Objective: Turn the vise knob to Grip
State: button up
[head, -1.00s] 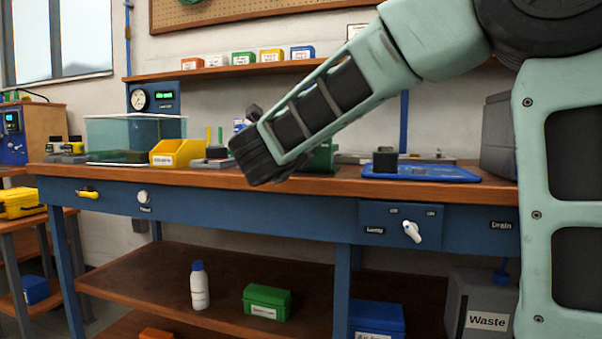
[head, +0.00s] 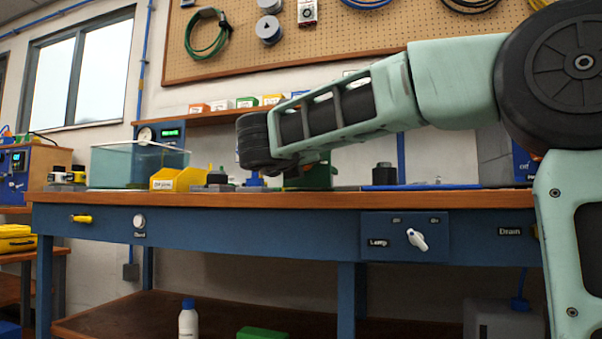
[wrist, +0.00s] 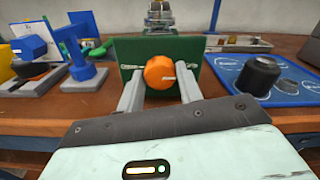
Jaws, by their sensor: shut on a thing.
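The vise knob (wrist: 159,72) is a round orange dial on the front of a green panel (wrist: 186,88), with a light pointer mark toward its right side. Small white labels flank it and are too small to read surely. My gripper (wrist: 160,86) is shut on the knob, one grey finger at its left and one at its right. A clear and metal fitting (wrist: 160,14) stands above the panel. In the head view the green vise (head: 322,176) shows partly behind my arm, and the knob and fingertips are hidden.
A blue clamp stand (wrist: 75,50) stands left of the panel. A blue mat (wrist: 268,82) with a black cylinder (wrist: 258,76) lies to the right. A yellow bin (head: 178,180) and a clear tank (head: 130,165) stand farther left on the bench (head: 450,200).

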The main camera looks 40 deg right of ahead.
dwell(0.5)
jog(key=o, duration=1)
jog(key=shift+p+v, duration=2.25)
jog(key=shift+v, duration=6.5)
jog(key=shift+w, duration=0.1)
